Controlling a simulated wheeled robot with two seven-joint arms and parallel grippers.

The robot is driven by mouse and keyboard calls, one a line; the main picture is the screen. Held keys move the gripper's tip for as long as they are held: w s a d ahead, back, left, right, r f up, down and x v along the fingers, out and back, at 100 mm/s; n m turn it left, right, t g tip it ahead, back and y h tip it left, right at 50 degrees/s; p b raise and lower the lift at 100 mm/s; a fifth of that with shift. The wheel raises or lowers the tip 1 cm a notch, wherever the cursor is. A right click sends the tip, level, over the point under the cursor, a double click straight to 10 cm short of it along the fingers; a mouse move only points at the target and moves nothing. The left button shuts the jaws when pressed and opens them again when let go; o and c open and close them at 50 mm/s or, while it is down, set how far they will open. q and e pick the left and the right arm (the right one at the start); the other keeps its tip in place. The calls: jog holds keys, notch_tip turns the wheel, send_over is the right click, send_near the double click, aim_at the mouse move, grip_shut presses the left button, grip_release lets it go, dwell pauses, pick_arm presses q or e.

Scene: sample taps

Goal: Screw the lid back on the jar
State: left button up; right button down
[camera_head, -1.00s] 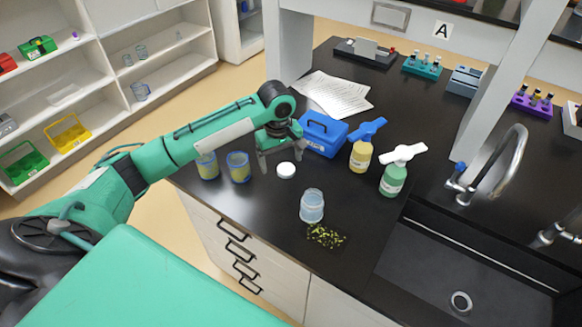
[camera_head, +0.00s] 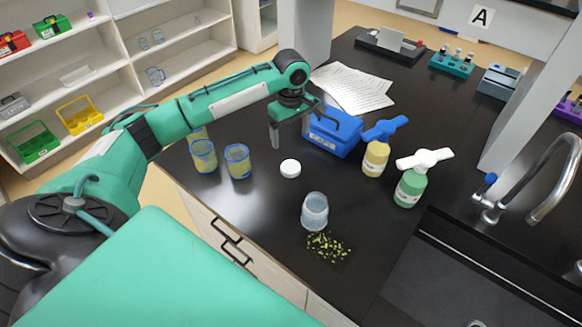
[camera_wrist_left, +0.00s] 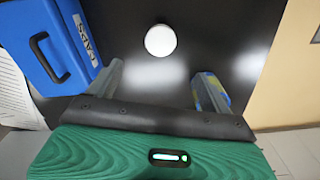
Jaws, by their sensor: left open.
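The white round lid (camera_head: 290,168) lies flat on the black bench; it also shows ahead of the fingers in the left wrist view (camera_wrist_left: 160,40). The clear bluish jar (camera_head: 314,212) stands upright on the bench, nearer the front edge than the lid, with no lid on it. My left gripper (camera_head: 294,130) is open and empty, above the bench behind the lid and beside the blue box. In the left wrist view its two fingers (camera_wrist_left: 162,82) are spread apart, and neither touches the lid. My right gripper is not in view.
A blue box (camera_head: 335,137) stands close to the left gripper. Yellow (camera_head: 375,160) and green (camera_head: 410,188) bottles stand to the right. Blue-rimmed cups (camera_head: 238,162) stand left of the lid. Yellow-green bits (camera_head: 328,247) lie before the jar. A sink (camera_head: 450,275) is at right.

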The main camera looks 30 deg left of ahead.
pick_arm(q)
jog(key=p, duration=0.1)
send_over(291, 168)
jog(key=f, duration=0.6)
jog(key=shift+w+a+f, duration=0.15)
jog(key=shift+w+f, duration=0.05)
jog(key=shift+f, duration=0.65)
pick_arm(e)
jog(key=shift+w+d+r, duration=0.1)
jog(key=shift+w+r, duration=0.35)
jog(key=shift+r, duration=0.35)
pick_arm(q)
jog(key=shift+f, duration=0.1)
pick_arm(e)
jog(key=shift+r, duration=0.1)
pick_arm(q)
jog(key=shift+f+p, duration=0.3)
jog(key=shift+p, duration=0.25)
notch_tip(291, 168, down, 4)
jog(key=shift+s+r+p, duration=0.1)
jog(key=shift+r+p, duration=0.1)
jog(key=shift+p, duration=0.55)
jog(key=shift+f, duration=0.45)
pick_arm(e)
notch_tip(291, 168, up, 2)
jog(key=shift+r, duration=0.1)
